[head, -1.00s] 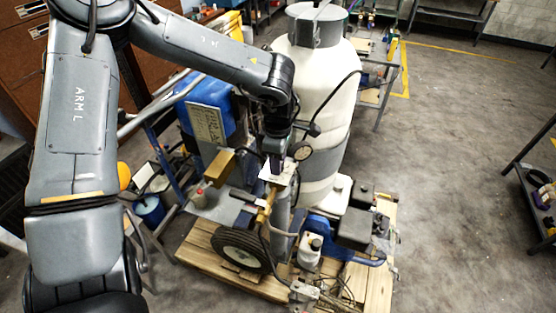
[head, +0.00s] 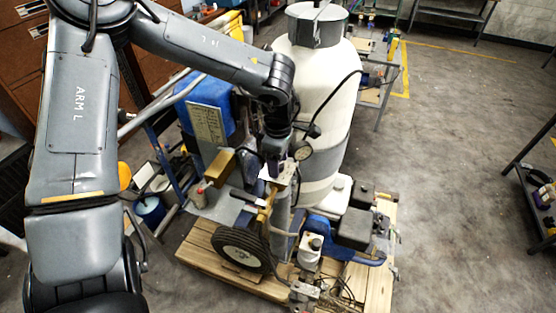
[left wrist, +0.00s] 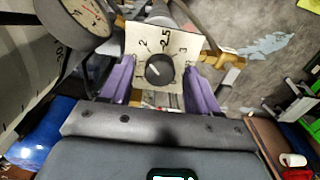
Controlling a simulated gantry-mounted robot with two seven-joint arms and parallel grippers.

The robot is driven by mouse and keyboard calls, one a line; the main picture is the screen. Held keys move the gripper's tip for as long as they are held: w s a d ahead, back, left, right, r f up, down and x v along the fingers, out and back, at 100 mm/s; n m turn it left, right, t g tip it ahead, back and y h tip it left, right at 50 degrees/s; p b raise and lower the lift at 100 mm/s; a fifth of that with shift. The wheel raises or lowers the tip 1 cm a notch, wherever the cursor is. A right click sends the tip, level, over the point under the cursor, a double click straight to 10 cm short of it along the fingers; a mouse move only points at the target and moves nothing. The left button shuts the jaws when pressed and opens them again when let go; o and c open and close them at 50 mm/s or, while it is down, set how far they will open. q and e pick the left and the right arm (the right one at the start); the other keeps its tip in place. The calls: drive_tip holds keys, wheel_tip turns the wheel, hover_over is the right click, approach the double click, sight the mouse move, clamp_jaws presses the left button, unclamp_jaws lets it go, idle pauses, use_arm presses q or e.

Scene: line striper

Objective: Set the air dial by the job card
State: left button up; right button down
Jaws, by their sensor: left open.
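The air dial is a dark round knob (left wrist: 160,70) with a white mark, on a pale square plate (left wrist: 137,36) printed with numbers including 2, 2.5 and 3. The mark seems to point up and left in the left wrist view. My left gripper (left wrist: 160,88) is open, its purple fingers on either side of the knob in that view; I cannot tell whether they touch it. In the head view my left gripper (head: 276,168) points down at the plate and partly hides it. The job card (head: 208,125) hangs on the blue tank; its writing is too small to read. My right gripper is not in view.
A round pressure gauge (left wrist: 84,18) sits close beside the dial, and it also shows in the head view (head: 301,150). A large white tank (head: 318,80) stands behind. The striper's wheel (head: 240,249) rests on a wooden pallet (head: 200,250). Open floor lies to the right.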

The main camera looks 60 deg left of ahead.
use_arm(q)
wheel_tip(320, 180, up, 11)
drive_tip(key=shift+b, duration=0.45)
drive_tip(key=shift+f, duration=0.1)
idle(0.4)
